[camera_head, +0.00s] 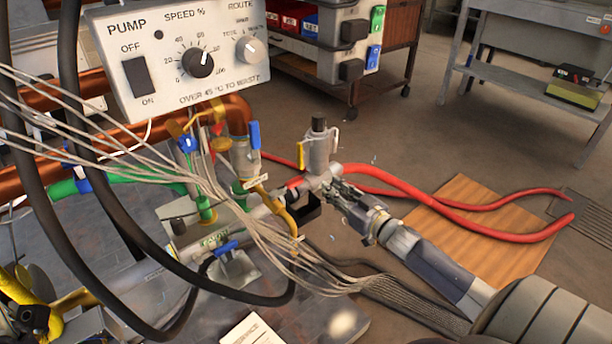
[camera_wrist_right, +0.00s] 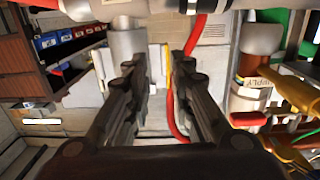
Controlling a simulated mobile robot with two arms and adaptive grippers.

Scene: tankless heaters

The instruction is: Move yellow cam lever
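A grey metal coupling (camera_head: 318,160) with a dark top stands at the end of the pipe, in the middle of the head view. A thin yellow cam lever (camera_head: 300,154) stands upright on its left side. A paler lever sits on its right side. My right gripper (camera_head: 334,186) reaches in from the lower right, close beside the coupling. In the right wrist view its two dark fingers (camera_wrist_right: 155,68) are spread apart. A thin yellow strip (camera_wrist_right: 168,62), perhaps the lever, shows between them near the right finger. I cannot tell whether a finger touches it.
Red hoses (camera_head: 480,210) run behind my right arm over a wooden board (camera_head: 455,240). A bundle of grey cables (camera_head: 240,225) and black hoses cross the left. The pump control box (camera_head: 175,55) stands behind. Valves with blue handles (camera_head: 254,136) are left of the coupling.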

